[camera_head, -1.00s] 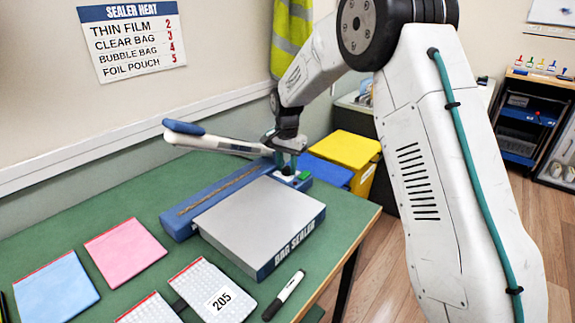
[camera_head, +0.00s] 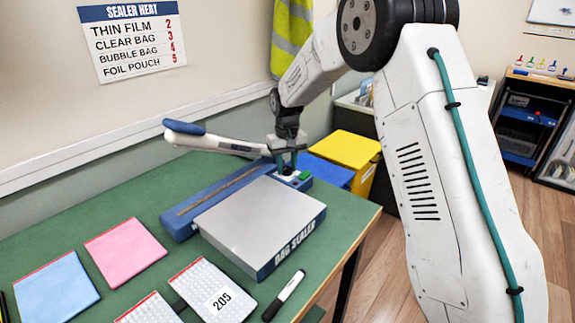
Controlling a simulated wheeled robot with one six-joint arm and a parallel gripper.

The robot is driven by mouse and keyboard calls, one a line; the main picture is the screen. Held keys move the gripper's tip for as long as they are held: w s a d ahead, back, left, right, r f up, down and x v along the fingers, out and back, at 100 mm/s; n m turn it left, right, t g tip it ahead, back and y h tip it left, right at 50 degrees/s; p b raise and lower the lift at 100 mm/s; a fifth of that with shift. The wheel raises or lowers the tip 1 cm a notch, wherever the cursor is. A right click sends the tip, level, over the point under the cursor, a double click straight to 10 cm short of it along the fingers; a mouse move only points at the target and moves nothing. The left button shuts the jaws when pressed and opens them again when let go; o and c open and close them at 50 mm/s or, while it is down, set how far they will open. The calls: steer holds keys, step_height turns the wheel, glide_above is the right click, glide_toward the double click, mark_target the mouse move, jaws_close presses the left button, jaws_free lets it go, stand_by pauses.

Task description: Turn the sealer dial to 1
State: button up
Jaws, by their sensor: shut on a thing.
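The bag sealer (camera_head: 252,218) sits on the green table, with a grey top plate, a blue base and a raised white lever arm (camera_head: 215,142) with a blue grip. Its dial (camera_head: 287,172) is at the back right corner of the sealer, small and mostly hidden by my gripper. My gripper (camera_head: 287,165) points down over that corner, shut on the dial. The dial's number setting cannot be read from here. A small green part (camera_head: 304,176) shows just right of the dial.
A SEALER HEAT sign (camera_head: 132,40) hangs on the wall. Pink (camera_head: 125,252) and blue (camera_head: 56,288) pouches, bubble bags (camera_head: 212,290) and a marker (camera_head: 283,296) lie on the table (camera_head: 95,205). Yellow (camera_head: 345,148) and blue (camera_head: 328,171) bins stand behind the table.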

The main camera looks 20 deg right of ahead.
mark_target(287, 168)
steer(key=shift+w+r+n, duration=0.1)
steer(key=shift+n, duration=0.5)
steer(key=o, duration=1)
steer(key=shift+c, duration=0.2)
step_height(287, 168, up, 8)
steer(key=shift+f, duration=0.15)
